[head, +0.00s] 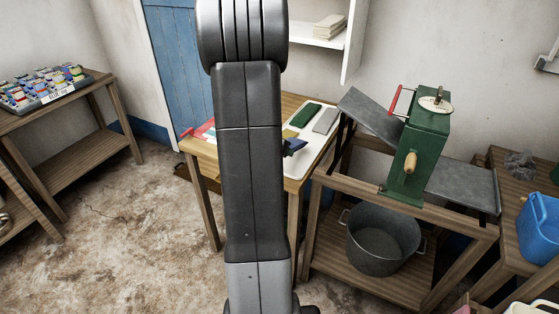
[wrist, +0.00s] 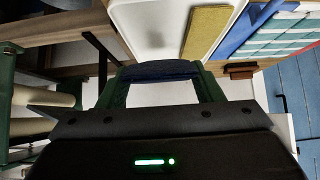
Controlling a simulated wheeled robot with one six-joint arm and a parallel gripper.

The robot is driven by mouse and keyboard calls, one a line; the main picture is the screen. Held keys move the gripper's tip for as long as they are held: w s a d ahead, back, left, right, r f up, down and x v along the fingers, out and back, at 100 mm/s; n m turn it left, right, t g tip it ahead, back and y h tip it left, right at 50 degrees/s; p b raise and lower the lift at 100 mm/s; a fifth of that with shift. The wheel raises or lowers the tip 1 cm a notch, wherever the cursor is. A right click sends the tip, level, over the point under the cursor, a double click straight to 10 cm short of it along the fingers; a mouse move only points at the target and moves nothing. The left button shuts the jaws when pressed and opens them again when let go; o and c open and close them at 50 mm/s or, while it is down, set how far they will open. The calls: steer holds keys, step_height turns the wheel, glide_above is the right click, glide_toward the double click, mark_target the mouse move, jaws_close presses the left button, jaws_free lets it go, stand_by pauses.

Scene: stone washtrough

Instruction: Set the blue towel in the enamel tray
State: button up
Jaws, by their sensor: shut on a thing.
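My gripper (wrist: 163,82) is shut on the folded dark blue towel (wrist: 160,70), which spans between its two green fingers in the wrist view. In the head view a bit of the dark blue towel (head: 294,146) shows at the right edge of my arm; my arm hides the gripper there. The white enamel tray (head: 306,161) lies on the wooden table, and its near part shows beyond the towel in the wrist view (wrist: 150,30). The towel appears over or close to the tray's edge; I cannot tell its height.
The tray holds a green folded cloth (head: 305,115), a grey one (head: 326,121) and a yellow one (wrist: 207,33). A red item (head: 203,131) lies on the table's left. A green mangle (head: 420,150) on a wooden stand is close on the right, above a metal tub (head: 383,240).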

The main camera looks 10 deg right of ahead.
steer(key=shift+f+b, duration=0.4)
steer(key=shift+f, duration=1.7)
steer(key=shift+f+b, duration=0.2)
steer(key=shift+b, duration=0.15)
steer(key=o, duration=0.8)
steer(key=shift+o, duration=0.2)
steer(key=shift+r+p, duration=0.2)
steer(key=shift+p, duration=0.1)
steer(key=shift+r, duration=0.15)
steer(key=v, duration=1.2)
